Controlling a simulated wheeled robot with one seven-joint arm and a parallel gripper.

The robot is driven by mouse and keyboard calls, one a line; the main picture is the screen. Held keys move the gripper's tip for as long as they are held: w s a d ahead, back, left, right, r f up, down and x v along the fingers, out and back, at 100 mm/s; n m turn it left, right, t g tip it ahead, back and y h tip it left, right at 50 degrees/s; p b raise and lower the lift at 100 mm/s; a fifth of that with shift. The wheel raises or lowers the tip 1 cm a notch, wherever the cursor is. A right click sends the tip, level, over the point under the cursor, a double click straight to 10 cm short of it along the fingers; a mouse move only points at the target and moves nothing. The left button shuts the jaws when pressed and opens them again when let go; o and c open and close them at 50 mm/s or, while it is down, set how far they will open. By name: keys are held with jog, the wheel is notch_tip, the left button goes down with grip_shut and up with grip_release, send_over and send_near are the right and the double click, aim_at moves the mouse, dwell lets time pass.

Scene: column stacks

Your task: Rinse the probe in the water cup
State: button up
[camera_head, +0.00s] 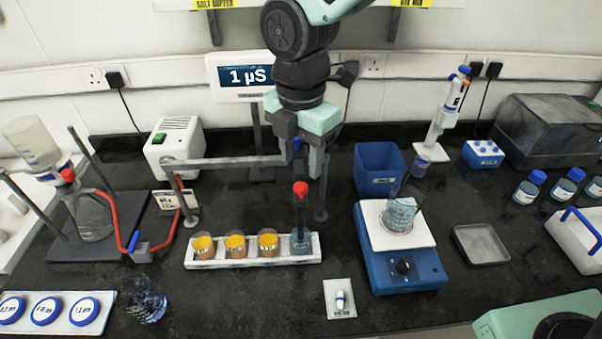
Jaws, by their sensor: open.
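The probe (301,205) is dark with a red cap and stands upright at the right end of the white rack. Its lower end is in the clear water cup (301,246), though the tip is hard to make out. My gripper (306,168) is open just above and behind the red cap. Its fingers are partly hidden, and I cannot tell whether they touch the probe. The meter display (240,76) behind reads 1 µS.
Three cups of orange liquid (236,246) sit left of the water cup in the white rack (222,263). A grey horizontal bar (225,161) runs close behind my gripper. A blue stirrer (400,265) with a beaker (401,212) stands to the right. The front middle counter is mostly clear.

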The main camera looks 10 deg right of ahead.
aim_at(301, 185)
notch_tip(301, 185, down, 6)
jog(key=shift+r+p, duration=0.1)
jog(key=shift+p, duration=0.4)
jog(key=shift+c, duration=0.4)
grip_shut()
jog(key=shift+r, duration=0.1)
